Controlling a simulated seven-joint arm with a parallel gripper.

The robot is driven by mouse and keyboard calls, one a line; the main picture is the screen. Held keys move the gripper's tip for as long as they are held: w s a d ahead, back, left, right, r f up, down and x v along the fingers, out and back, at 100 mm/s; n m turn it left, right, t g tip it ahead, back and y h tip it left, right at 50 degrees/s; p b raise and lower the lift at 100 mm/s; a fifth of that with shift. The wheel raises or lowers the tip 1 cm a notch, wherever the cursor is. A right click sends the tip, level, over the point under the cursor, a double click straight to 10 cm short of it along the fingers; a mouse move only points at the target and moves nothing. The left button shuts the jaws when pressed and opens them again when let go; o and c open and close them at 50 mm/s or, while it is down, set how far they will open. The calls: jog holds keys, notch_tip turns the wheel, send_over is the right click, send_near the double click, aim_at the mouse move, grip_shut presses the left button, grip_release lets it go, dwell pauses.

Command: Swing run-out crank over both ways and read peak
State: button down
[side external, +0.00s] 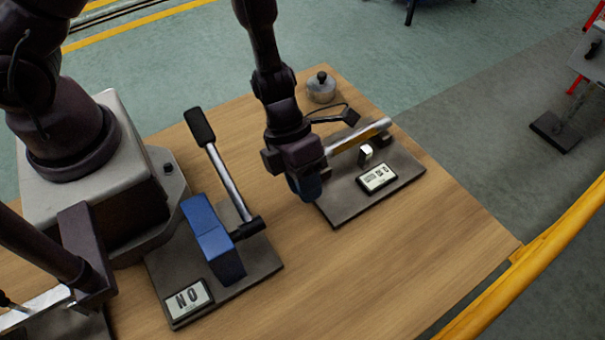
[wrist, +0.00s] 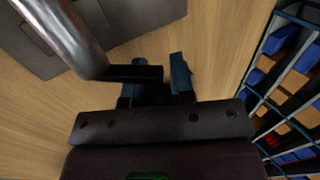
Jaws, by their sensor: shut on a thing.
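The run-out fixture stands on a dark base plate (side external: 345,205) at the right of the bench. It carries a silver shaft (side external: 345,140) with a tan band, and a small display (side external: 378,178) whose figures are too small to read surely. My gripper (side external: 306,184) is at the shaft's near left end and hides the crank in the side view. In the wrist view the shaft (wrist: 68,38) ends at a dark crank handle (wrist: 135,73), which reaches between the blue fingers of my gripper (wrist: 157,88). The gripper is shut on the handle.
A second plate left of it bears a blue block (side external: 212,240), a black-gripped lever (side external: 225,175) and a "NO" display (side external: 188,298). A silver lidded pot (side external: 321,90) stands behind. Bare wood (side external: 330,265) lies in front. A bin rack (wrist: 285,85) shows in the wrist view.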

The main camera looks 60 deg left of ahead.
jog(key=y, duration=0.1)
jog(key=f+y, duration=0.1)
jog(key=shift+d+y, duration=0.25)
jog(key=shift+y, duration=0.15)
jog(key=shift+a+f+y, duration=0.1)
jog(key=shift+f+y, duration=0.2)
jog(key=shift+y, duration=0.5)
jog(key=shift+f+y, duration=0.3)
jog(key=shift+y, duration=0.5)
jog(key=shift+f, duration=0.1)
jog(key=c, duration=1.3)
grip_release()
jog(key=shift+a, duration=0.1)
jog(key=shift+o, duration=0.2)
